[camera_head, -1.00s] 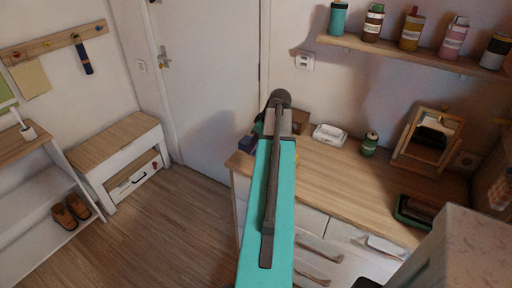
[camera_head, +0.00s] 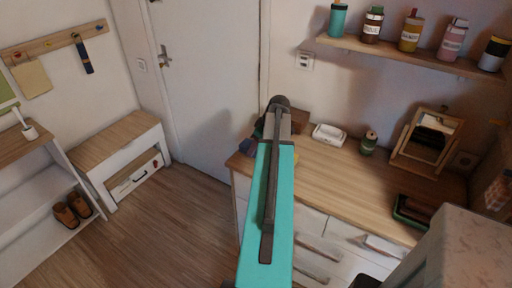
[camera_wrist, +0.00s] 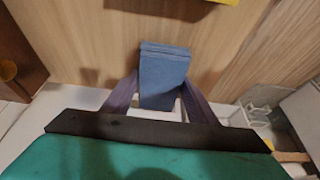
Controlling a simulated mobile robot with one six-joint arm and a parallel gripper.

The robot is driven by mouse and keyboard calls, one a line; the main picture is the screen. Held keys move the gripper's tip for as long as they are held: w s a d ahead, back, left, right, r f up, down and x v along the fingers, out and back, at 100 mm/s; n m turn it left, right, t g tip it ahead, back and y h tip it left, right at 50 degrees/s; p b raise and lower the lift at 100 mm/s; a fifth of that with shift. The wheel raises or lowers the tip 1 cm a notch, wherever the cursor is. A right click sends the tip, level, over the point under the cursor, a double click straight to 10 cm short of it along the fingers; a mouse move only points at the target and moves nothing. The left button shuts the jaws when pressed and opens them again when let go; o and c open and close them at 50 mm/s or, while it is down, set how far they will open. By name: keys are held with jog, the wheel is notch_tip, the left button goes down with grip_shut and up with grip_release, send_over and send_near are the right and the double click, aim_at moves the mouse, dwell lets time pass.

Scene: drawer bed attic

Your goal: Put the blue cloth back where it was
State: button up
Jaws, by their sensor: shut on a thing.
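The blue cloth (camera_wrist: 163,78) is a folded, flat blue bundle in the wrist view. My gripper (camera_wrist: 158,90) has its two purple-grey fingers on either side of the cloth and is shut on it. The cloth is over the wooden dresser top (camera_wrist: 95,45), near its front edge; I cannot tell whether it touches the wood. In the head view my arm hides most of the gripper. A small dark blue patch (camera_head: 248,146) shows left of the arm, and I cannot tell if it is the cloth.
The dresser top (camera_head: 345,180) holds a white box (camera_head: 329,135), a green jar (camera_head: 369,142), a mirror (camera_head: 427,140) and a dark green tray (camera_head: 411,212). White compartments with small items (camera_wrist: 262,112) show at right in the wrist view.

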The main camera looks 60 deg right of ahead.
jog(key=shift+f, duration=0.4)
jog(key=shift+f, duration=0.15)
jog(key=o, duration=0.9)
jog(key=shift+r, duration=0.2)
jog(key=shift+b+v, duration=1.25)
jog(key=shift+v, duration=4.7)
jog(key=shift+w, duration=0.1)
